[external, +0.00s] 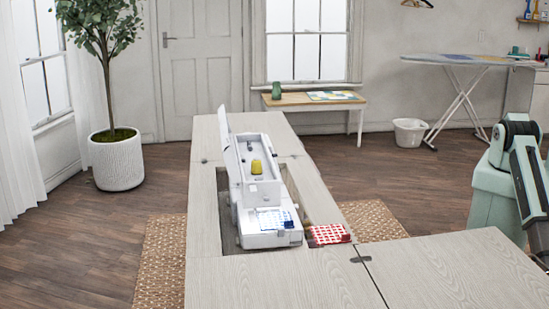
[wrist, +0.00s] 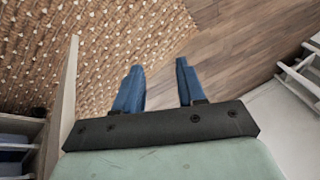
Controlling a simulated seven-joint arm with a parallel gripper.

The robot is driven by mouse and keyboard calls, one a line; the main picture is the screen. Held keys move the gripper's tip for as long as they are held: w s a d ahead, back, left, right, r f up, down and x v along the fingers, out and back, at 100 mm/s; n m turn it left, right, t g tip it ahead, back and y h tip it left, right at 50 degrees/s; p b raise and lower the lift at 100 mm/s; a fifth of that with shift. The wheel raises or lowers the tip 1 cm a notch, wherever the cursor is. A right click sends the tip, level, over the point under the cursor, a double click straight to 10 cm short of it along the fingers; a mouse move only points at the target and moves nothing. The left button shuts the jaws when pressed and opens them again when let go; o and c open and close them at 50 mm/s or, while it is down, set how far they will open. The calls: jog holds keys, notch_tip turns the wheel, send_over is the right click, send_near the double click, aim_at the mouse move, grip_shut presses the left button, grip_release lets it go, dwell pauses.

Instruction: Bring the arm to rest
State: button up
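My arm (external: 526,170) shows at the right edge of the external view, folded by its pale green base, clear of the cabinet. My gripper is outside that view. In the wrist view my gripper (wrist: 161,80) has its two blue fingers apart with nothing between them. It points at the wood floor and the woven rug (wrist: 90,40). The cabinet top (external: 300,283) carries a white sewing machine (external: 268,190) in its opening.
A yellow spool (external: 256,166) sits on the machine, with blue patterned fabric (external: 272,219) at its near end. Red-and-white fabric (external: 328,234) lies beside it. An ironing board (external: 468,60) stands at the back right. In the wrist view a cabinet panel edge (wrist: 62,110) is close on the left.

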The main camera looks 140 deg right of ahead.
jog(key=s+d+f+m+g+h, duration=0.1)
jog(key=s+d+f+h, duration=0.15)
jog(key=d, duration=1.05)
jog(key=s+d+f+m+g+h, duration=0.1)
jog(key=s+d+f, duration=0.25)
jog(key=d, duration=0.95)
jog(key=s+d+r+g, duration=0.3)
jog(key=s+d+r, duration=0.1)
jog(key=s, duration=0.5)
jog(key=s+d+r+g+h, duration=0.1)
jog(key=s+d+r+g, duration=0.2)
jog(key=s, duration=0.7)
jog(key=d+r, duration=0.2)
jog(key=d, duration=0.2)
jog(key=shift+m, duration=0.4)
jog(key=shift+c, duration=0.4)
